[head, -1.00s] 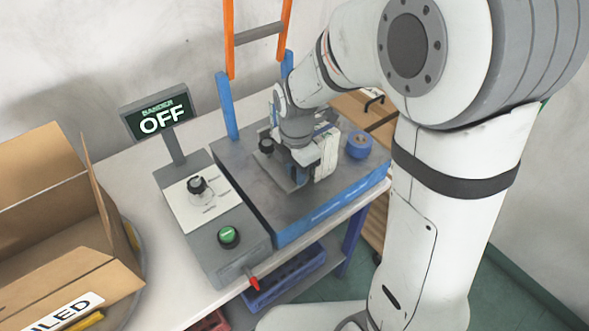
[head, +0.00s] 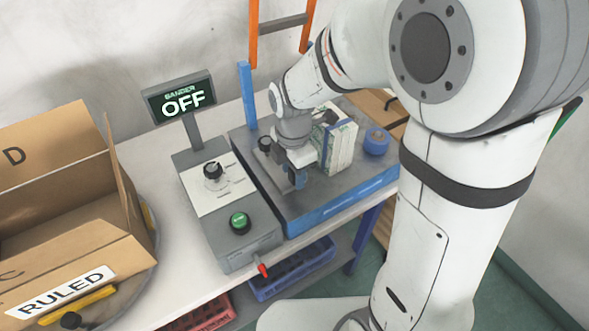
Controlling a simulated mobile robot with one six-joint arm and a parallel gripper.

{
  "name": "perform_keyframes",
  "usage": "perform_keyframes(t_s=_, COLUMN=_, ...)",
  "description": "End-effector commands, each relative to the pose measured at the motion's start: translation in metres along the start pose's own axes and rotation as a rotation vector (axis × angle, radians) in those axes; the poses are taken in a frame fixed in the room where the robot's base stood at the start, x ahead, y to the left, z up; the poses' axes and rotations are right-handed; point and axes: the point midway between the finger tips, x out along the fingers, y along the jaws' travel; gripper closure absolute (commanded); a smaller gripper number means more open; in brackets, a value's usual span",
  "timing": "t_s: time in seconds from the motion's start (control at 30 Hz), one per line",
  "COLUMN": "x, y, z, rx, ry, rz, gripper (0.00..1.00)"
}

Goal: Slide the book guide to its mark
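The book guide appears to be the grey upright plate with a black knob (head: 265,143) on the grey bed (head: 345,185) of the blue-sided machine. My gripper (head: 298,177) is low over the bed, right beside the plate on its right side. It may be touching the plate; its fingers are small and partly hidden, so I cannot tell whether they are open or shut. A white-paged book stack (head: 341,147) stands upright right of my gripper, with a gap between. I cannot make out the mark.
A blue tape roll (head: 376,141) sits at the bed's right. An open cardboard box (head: 60,215) is far left. The bed's front is clear.

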Motion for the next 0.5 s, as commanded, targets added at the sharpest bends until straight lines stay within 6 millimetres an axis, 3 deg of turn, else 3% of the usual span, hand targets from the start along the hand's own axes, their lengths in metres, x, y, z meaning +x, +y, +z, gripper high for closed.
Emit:
perform_keyframes(t_s=0.27, x=-0.001, y=0.000, z=0.001, rx=0.002, ry=0.000, rz=0.001, gripper=0.54)
perform_keyframes(t_s=0.5, x=-0.032, y=0.001, z=0.001, rx=0.001, ry=-0.001, rz=0.006, gripper=0.54)
